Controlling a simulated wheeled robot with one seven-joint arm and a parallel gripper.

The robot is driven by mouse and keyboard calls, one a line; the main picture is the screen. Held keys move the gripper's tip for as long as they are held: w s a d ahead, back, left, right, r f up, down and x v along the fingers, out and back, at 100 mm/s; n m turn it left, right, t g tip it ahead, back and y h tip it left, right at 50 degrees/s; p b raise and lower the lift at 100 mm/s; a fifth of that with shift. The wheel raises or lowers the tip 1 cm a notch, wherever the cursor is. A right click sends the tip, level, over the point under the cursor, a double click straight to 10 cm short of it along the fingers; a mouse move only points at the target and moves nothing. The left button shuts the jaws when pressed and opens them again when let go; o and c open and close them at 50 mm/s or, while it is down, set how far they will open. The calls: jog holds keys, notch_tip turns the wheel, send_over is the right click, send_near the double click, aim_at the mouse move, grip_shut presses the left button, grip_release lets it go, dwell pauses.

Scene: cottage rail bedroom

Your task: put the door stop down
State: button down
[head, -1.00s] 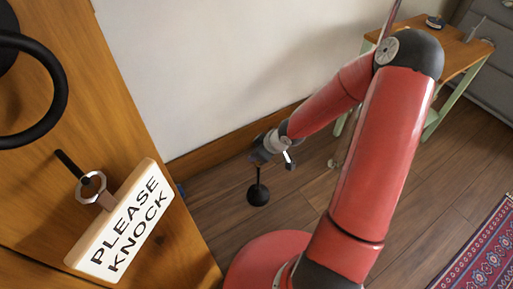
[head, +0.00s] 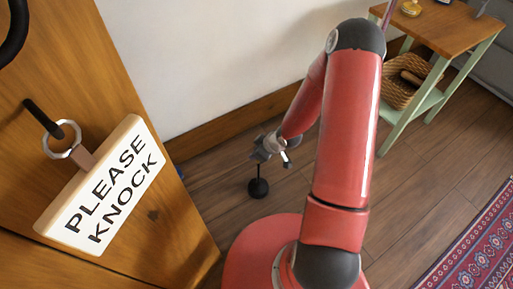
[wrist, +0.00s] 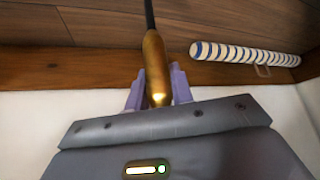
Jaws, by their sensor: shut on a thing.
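The door stop (head: 258,188) has a dark round base and a thin upright stem, low over the wood floor near the wall. I cannot tell whether the base touches the floor. In the wrist view, its brass grip (wrist: 155,62) tapers into a thin black rod; the base is out of that view. My gripper (head: 262,157) is at the top of the stem. In the wrist view, the purple fingers of my gripper (wrist: 158,88) are shut on the brass grip from both sides.
An open-looking wooden door (head: 80,75) at left carries a "PLEASE KNOCK" sign (head: 110,190) on a hook. A wooden table (head: 440,30) stands at right above a basket (head: 405,80). A patterned rug (head: 475,250) lies front right. A striped roll (wrist: 245,53) lies along the skirting board.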

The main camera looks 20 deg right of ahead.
jog(key=shift+f, duration=0.35)
jog(key=c, duration=1.2)
grip_release()
jog(key=shift+r, duration=0.1)
